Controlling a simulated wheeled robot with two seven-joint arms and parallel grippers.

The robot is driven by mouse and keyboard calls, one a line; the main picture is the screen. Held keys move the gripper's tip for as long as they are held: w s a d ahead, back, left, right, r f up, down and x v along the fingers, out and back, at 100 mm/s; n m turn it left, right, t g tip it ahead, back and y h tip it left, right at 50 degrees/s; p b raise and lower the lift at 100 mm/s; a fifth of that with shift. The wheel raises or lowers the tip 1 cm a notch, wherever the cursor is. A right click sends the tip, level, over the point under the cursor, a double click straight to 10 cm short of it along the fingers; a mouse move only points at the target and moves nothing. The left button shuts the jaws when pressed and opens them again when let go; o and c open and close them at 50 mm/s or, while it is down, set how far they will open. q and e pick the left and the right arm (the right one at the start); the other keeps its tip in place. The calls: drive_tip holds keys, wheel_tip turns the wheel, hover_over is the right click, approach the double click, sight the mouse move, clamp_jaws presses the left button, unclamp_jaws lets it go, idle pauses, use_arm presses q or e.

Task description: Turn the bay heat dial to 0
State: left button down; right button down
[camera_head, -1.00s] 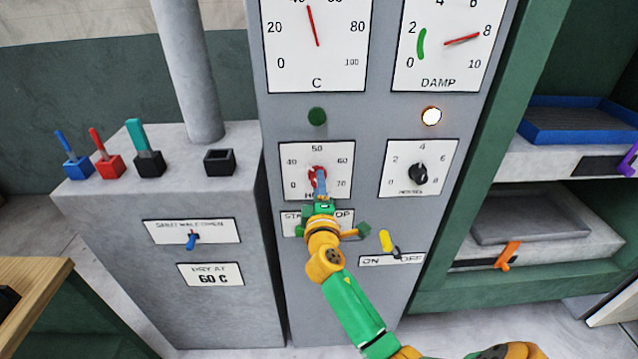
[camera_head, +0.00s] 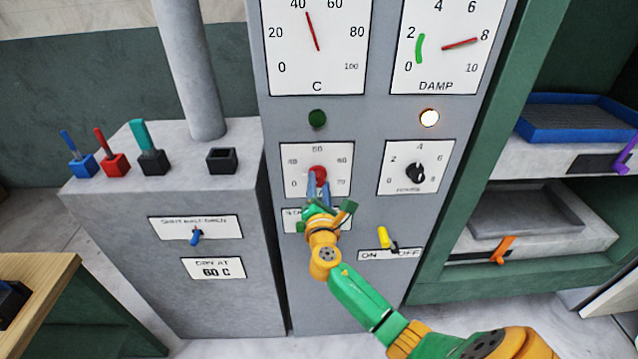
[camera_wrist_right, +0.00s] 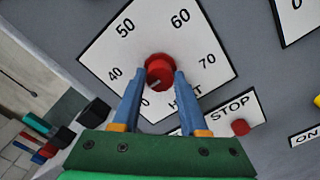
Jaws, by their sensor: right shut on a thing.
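The red heat dial (camera_head: 318,174) sits on a white square plate marked 0, 40, 50, 60 and 70 on the grey cabinet. My right gripper (camera_head: 318,186) reaches it from below, its blue fingers shut on the dial. In the right wrist view, the dial (camera_wrist_right: 159,70) is between the two fingertips of the gripper (camera_wrist_right: 160,78). A small pale mark on the dial's lower edge seems to point toward the 0, which the left finger partly covers. The word below the dial is also partly hidden by the fingers. My left gripper is not in view.
A STOP plate with a red button (camera_wrist_right: 240,127) is just below the heat dial, partly behind my gripper. A lamp (camera_head: 429,118) glows above the power dial.

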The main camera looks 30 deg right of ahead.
drive_tip(key=n, duration=0.6)
drive_tip(key=shift+f, duration=0.15)
drive_tip(key=shift+n, duration=0.3)
idle(0.4)
drive_tip(key=shift+c, duration=2.2)
unclamp_jaws()
drive_tip(key=shift+s+a, duration=0.25)
drive_tip(key=shift+s, duration=0.05)
drive_tip(key=v, duration=0.6)
drive_tip(key=shift+s+b, duration=0.2)
drive_tip(key=shift+b, duration=0.25)
